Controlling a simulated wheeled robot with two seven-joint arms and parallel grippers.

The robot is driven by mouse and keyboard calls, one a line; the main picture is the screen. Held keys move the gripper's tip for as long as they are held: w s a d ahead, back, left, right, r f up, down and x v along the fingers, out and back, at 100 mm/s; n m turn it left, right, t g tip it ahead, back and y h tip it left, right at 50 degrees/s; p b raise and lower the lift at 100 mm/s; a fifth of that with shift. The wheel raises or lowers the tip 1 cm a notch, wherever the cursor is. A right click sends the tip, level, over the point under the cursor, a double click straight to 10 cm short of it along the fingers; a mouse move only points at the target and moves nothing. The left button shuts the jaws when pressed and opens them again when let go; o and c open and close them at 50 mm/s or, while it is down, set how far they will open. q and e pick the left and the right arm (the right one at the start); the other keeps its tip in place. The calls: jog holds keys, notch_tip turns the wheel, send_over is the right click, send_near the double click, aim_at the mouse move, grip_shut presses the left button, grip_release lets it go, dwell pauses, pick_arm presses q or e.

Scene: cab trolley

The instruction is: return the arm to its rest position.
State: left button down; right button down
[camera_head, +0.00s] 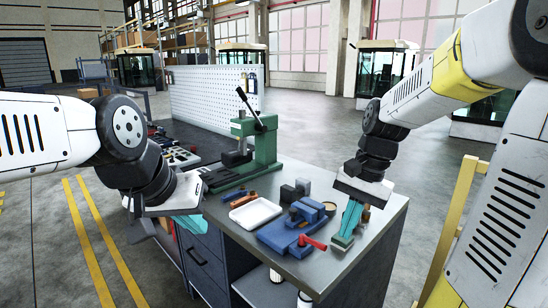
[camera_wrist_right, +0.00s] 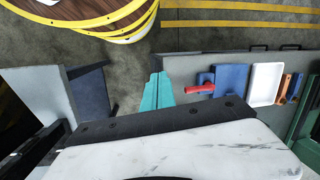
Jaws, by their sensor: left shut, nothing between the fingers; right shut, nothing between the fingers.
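My right arm (camera_head: 395,105) reaches in from the right, and its gripper (camera_head: 346,226) points down over the right end of the workbench (camera_head: 325,268). In the right wrist view its teal fingers (camera_wrist_right: 157,92) are together with nothing between them, beside the bench's edge. I cannot tell whether the fingertips touch the bench top. My left arm (camera_head: 45,135) comes in from the left. Its gripper (camera_head: 190,224) is shut and empty by the bench's near left edge, partly hidden by the wrist.
A blue vise (camera_head: 285,236) with a red handle (camera_head: 312,243) sits just left of my right gripper. A white tray (camera_head: 255,214), small blocks and a green lever press (camera_head: 262,150) stand further left. A yellow rail (camera_head: 455,215) rises near my right arm. Open floor lies beyond the bench.

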jog(key=s+a+r+n+t, duration=0.2)
jog(key=s+r+n+t, duration=0.4)
jog(key=s+n, duration=0.1)
jog(key=shift+s+r, duration=0.4)
jog(key=shift+s, duration=0.2)
jog(key=shift+a, duration=0.1)
